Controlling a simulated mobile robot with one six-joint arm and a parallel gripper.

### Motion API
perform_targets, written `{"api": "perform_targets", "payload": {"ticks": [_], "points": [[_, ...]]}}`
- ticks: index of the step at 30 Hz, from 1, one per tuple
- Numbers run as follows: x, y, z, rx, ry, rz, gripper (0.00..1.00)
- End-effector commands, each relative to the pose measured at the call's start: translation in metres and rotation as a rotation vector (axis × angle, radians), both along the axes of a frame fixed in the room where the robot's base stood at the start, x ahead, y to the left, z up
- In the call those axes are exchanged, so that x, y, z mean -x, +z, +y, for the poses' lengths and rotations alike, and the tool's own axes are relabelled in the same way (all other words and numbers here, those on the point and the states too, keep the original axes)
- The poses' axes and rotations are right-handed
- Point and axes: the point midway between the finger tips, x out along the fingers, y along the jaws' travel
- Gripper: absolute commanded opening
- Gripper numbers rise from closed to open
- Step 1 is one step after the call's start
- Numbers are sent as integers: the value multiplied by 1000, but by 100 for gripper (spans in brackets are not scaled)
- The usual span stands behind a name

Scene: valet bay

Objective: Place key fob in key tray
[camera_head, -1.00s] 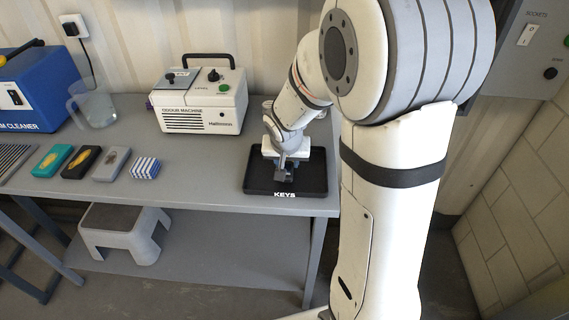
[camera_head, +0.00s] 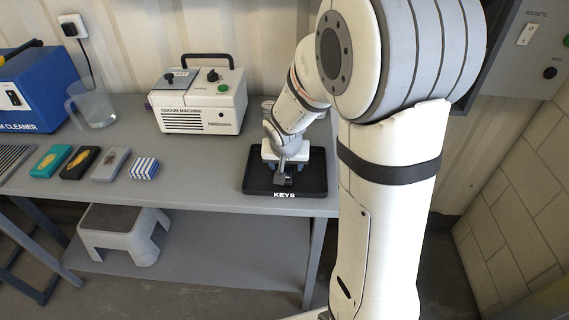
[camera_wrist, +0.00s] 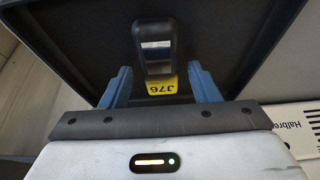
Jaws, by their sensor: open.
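The black key tray (camera_head: 316,184), marked KEYS, sits at the right end of the grey bench; its dark floor (camera_wrist: 95,35) fills much of the wrist view. The key fob (camera_wrist: 155,38) is black with a grey panel and a yellow tag (camera_wrist: 162,86) reading J76. In the wrist view it lies on the tray floor, its tag end between the blue fingertips. My gripper (camera_wrist: 159,70) is open, with a visible gap on each side of the fob.
The odour machine (camera_head: 200,100) stands left of the tray towards the wall. Further left are a striped block (camera_head: 144,168), several small cases (camera_head: 80,162), a clear jug (camera_head: 95,106) and a blue cleaner (camera_head: 38,90). The bench between block and tray is clear.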

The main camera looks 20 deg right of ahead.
Motion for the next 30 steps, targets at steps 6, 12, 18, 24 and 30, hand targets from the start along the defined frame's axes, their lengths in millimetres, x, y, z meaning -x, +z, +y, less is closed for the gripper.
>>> {"api": "perform_targets", "payload": {"ticks": [6, 12, 18, 24, 30], "points": [[8, 27, 3, 1, 0, -5, 56], [24, 66, 9, 0, 1, -6, 56], [37, 97, 13, 0, 0, -4, 56], [47, 113, 14, 2, 6, 2, 56], [106, 125, 4, 8, 94, 56, 56]]}}
